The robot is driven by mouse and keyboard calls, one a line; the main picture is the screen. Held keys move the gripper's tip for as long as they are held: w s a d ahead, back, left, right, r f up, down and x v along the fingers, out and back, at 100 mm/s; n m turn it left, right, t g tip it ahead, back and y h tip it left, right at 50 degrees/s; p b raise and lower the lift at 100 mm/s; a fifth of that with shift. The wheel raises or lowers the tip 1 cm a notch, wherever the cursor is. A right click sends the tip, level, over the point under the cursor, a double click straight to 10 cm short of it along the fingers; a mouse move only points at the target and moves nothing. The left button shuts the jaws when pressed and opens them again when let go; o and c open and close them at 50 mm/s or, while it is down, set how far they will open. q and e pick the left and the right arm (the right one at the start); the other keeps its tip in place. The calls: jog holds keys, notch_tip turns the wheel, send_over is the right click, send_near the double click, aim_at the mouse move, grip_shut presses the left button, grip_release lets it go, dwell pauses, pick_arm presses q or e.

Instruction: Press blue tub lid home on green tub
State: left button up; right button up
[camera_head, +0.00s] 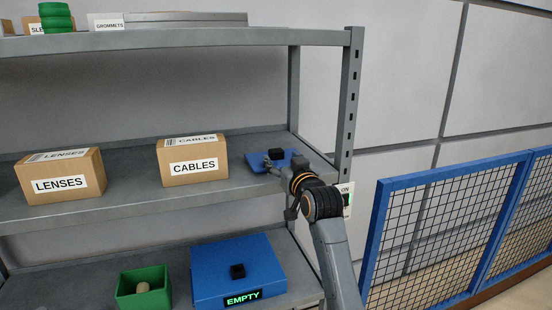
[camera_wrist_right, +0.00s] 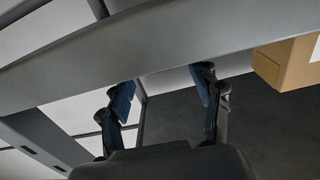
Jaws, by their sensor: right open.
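A flat blue lid (camera_head: 257,166) with a black knob lies on the middle shelf, right of the CABLES box. A green tub (camera_head: 127,296), open at the top with a tan object inside, stands on the lower shelf at bottom left. My right gripper (camera_head: 281,186) is at the middle shelf's front edge; one finger overlaps the lid, and I cannot tell whether it touches. In the right wrist view the right gripper (camera_wrist_right: 166,95) is open, with nothing held and the shelf beam beyond its fingers. The lid does not show there. My left gripper is out of view.
A blue box (camera_head: 215,262) with a black knob and an EMPTY sign stands right of the green tub. LENSES (camera_head: 60,198) and CABLES (camera_head: 193,182) cartons share the middle shelf. A shelf post (camera_head: 348,110) stands right of the lid; a blue mesh fence (camera_head: 430,235) stands farther right.

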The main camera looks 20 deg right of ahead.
aim_at(278, 153)
jog(key=w, duration=0.1)
jog(key=w+p, duration=0.1)
jog(key=w, duration=0.1)
jog(key=w+p, duration=0.1)
jog(key=w, duration=0.1)
jog(key=shift+r, duration=0.4)
jog(key=shift+w+f, duration=0.1)
jog(key=shift+w, duration=0.2)
grip_shut()
